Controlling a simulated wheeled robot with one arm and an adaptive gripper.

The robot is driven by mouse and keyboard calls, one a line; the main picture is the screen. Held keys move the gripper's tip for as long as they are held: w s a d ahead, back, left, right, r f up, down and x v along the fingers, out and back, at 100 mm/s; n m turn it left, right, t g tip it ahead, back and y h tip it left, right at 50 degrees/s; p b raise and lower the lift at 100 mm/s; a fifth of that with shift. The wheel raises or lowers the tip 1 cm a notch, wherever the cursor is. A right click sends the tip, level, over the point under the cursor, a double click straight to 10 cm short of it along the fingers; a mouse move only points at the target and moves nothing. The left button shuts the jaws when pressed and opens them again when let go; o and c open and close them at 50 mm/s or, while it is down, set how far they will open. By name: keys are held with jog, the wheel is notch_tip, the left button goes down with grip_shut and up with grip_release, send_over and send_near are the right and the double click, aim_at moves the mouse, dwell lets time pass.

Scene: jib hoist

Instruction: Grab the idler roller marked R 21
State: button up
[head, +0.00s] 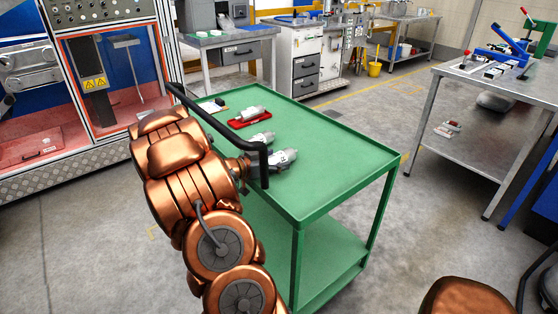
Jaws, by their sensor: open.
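A green cart (335,160) stands in the middle of the head view. A pale grey roller (254,114) lies in a red holder (240,123) towards the back of its top. A second grey roller-like piece (263,137) lies nearer, partly hidden by the cart's black handle and my arm. No marking can be read, so I cannot tell which roller is R 21. My gripper (290,155) is small and grey at the end of my copper arm, just in front of the second piece. It is open, low over the cart top; I cannot tell if it touches anything.
The cart's black handle (215,127) runs along its left side, close to my wrist. A clipboard-like item (213,105) lies at the back left. The cart top's right half is clear. A steel workbench (480,80) stands right, a framed test cabinet (85,80) left.

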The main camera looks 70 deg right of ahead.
grip_shut()
dwell(0.6)
jog(key=shift+w+a+r, duration=0.15)
jog(key=shift+a+r, duration=0.05)
jog(key=shift+r, duration=0.05)
jog(key=w+a+r, duration=0.3)
jog(key=a, duration=0.3)
jog(key=w+a+r, duration=0.3)
jog(key=a+r, duration=0.1)
jog(key=a, duration=0.1)
jog(key=shift+w+a+r, duration=0.3)
jog(key=shift+w+a, duration=0.05)
jog(key=shift+a, duration=0.05)
